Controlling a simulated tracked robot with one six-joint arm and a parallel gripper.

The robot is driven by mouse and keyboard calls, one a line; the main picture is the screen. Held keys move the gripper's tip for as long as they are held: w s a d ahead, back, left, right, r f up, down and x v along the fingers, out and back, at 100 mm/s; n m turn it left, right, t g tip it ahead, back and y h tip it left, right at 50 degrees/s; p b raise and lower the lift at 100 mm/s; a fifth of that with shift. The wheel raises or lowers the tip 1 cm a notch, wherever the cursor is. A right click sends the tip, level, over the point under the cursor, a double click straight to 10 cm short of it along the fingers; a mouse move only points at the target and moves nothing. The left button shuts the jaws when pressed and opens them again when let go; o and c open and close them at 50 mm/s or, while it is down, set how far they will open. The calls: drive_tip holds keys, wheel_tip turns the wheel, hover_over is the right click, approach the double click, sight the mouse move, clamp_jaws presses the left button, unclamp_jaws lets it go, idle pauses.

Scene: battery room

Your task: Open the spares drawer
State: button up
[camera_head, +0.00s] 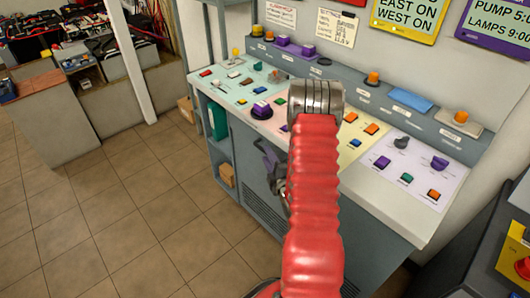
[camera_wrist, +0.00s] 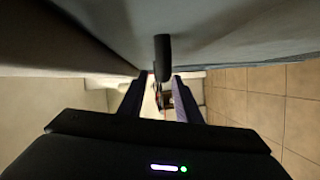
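In the wrist view, a short dark handle (camera_wrist: 162,56) stands out from a smooth grey front (camera_wrist: 235,35). I cannot tell for sure that this front is the spares drawer; no label shows. My gripper (camera_wrist: 162,78) is open, with a finger on each side of the handle's lower end in the picture. A gap shows on both sides, and I see no contact. In the head view, my gripper (camera_head: 270,160) is partly visible beside the front of the grey control desk (camera_head: 252,155). My red-sleeved arm hides much of that front, and no drawer can be made out there.
The desk top (camera_head: 420,215) carries several coloured knobs and switches. Open shelves (camera_head: 222,150) are at the desk's left end. Tiled floor (camera_head: 130,215) is clear to the left. A dark cabinet with a yellow panel (camera_head: 515,250) stands close at the right.

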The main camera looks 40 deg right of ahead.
drive_tip(key=shift+x, duration=1.85)
drive_tip(key=shift+c, duration=0.3)
clamp_jaws()
